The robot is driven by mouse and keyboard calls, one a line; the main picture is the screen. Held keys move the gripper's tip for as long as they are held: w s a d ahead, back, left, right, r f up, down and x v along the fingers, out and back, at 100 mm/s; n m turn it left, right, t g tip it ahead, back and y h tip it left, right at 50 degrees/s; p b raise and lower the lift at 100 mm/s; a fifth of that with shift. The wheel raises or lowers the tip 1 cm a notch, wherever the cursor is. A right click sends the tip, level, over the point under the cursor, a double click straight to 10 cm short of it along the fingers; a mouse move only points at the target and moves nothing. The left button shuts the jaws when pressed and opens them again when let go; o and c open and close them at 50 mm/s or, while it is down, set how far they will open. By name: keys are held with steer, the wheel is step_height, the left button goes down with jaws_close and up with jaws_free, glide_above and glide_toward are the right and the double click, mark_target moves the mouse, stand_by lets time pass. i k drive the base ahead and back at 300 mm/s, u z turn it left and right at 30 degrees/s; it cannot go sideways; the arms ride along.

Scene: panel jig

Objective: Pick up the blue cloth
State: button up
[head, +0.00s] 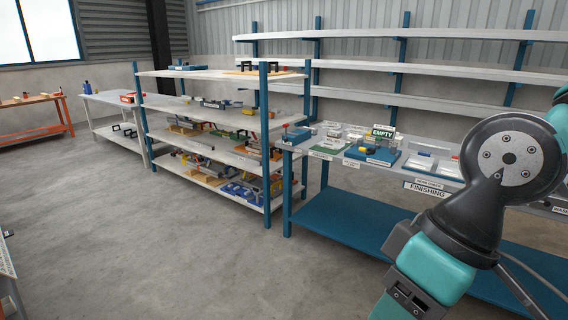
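I cannot make out a blue cloth for certain. Small blue items show on the bench labelled FINISHING (427,188): a blue block-like item (297,135) at its left end and a flat blue base (372,155) near the EMPTY sign (382,132). They are too small to tell whether either is cloth. My arm, teal and black, fills the right side and hides part of the bench. My gripper is out of the picture.
A shelf rack (205,142) loaded with tools and parts stands left of the bench. Empty wall shelves (400,65) hang behind. A white table (108,96) and an orange table (33,101) stand at the far left. The concrete floor (150,250) in front is clear.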

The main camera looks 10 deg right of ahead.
mark_target(421, 153)
steer(key=z, duration=0.15)
steer(key=i, duration=2.6)
steer(key=z, duration=0.9)
steer(key=i, duration=1.35)
steer(key=z, duration=0.4)
